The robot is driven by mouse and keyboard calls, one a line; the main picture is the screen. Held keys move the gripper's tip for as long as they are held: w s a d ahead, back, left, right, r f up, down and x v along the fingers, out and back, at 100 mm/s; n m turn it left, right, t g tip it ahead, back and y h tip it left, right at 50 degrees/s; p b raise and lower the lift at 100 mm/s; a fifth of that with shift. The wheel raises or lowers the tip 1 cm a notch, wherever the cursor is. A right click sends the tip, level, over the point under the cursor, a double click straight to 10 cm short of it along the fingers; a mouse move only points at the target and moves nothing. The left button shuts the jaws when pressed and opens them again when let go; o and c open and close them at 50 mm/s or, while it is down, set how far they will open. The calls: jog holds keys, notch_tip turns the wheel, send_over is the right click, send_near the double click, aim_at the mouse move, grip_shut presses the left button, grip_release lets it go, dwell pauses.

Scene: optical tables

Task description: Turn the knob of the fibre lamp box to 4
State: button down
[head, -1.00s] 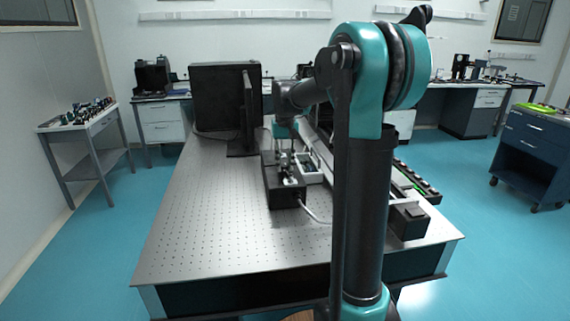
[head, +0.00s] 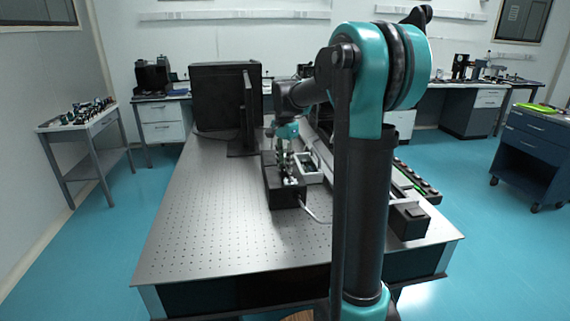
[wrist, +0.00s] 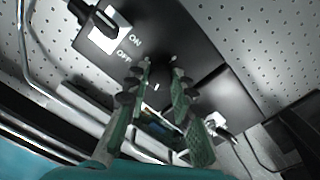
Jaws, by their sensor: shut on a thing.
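The fibre lamp box (head: 286,199) is a black box on the perforated optical table, and its top face fills the middle of the wrist view (wrist: 185,38). Its black round knob (wrist: 158,76) has a small white mark and sits between my fingertips. My gripper (wrist: 161,72) is shut on the knob from above, one finger on each side. In the head view my gripper (head: 286,166) is over the box. A rocker switch marked ON and OFF (wrist: 104,27) is on the same face. No number scale around the knob can be read.
A pale tray (head: 311,171) lies right of the box, with a cable in front. A small black box (head: 409,220) is at the right edge. The table's left half is clear.

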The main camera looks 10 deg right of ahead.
aim_at(285, 165)
jog(key=shift+m, duration=2)
jog(key=c, duration=1.3)
grip_release()
jog(key=shift+r, duration=0.1)
notch_tip(285, 165, up, 12)
